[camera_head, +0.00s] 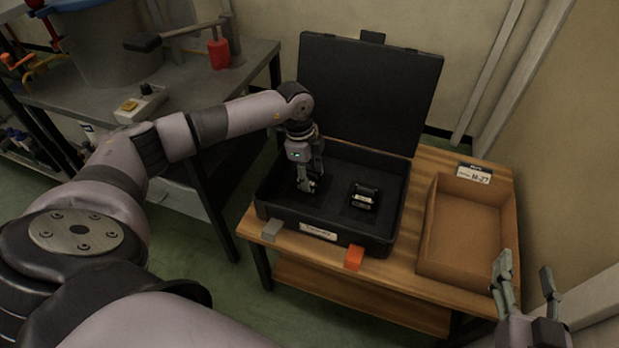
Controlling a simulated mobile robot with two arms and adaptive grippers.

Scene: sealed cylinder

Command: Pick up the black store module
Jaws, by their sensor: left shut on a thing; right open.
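A black open case (383,245) stands on the wooden table, its lid raised at the back. A small black module (364,196) with a pale band lies in the right half of the case. My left gripper (307,186) reaches down into the left half, beside that module and apart from it. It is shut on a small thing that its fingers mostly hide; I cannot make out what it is. My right gripper (525,276) is open and empty at the lower right, in front of the open box.
An empty cardboard-coloured box (432,232) with a label card (474,173) stands on the wooden table (300,262), right of the case. A grey block (271,230) and an orange block (354,258) are at its front edge. A metal bench (190,85) stands at left.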

